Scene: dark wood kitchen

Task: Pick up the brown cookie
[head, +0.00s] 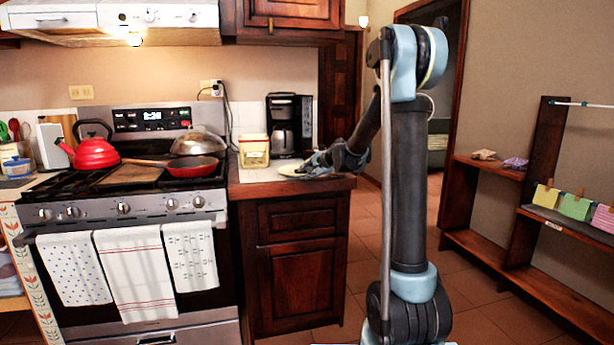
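My gripper (312,168) is low over the front right part of the small counter, at the end of my arm. A pale, flat, plate-like thing (291,171) lies on the counter just left of the gripper and is partly covered by it. I cannot make out a brown cookie; it may be hidden behind the gripper or be too small to tell. The fingers are dark and small in this view, so I cannot see whether they are apart or closed on something.
A yellowish container (254,152) and a black coffee maker (290,125) stand behind on the counter (262,175). Left is the stove with a red kettle (93,152) and a red pan (188,166). A wooden shelf (487,168) stands at right. The tiled floor (365,222) between is open.

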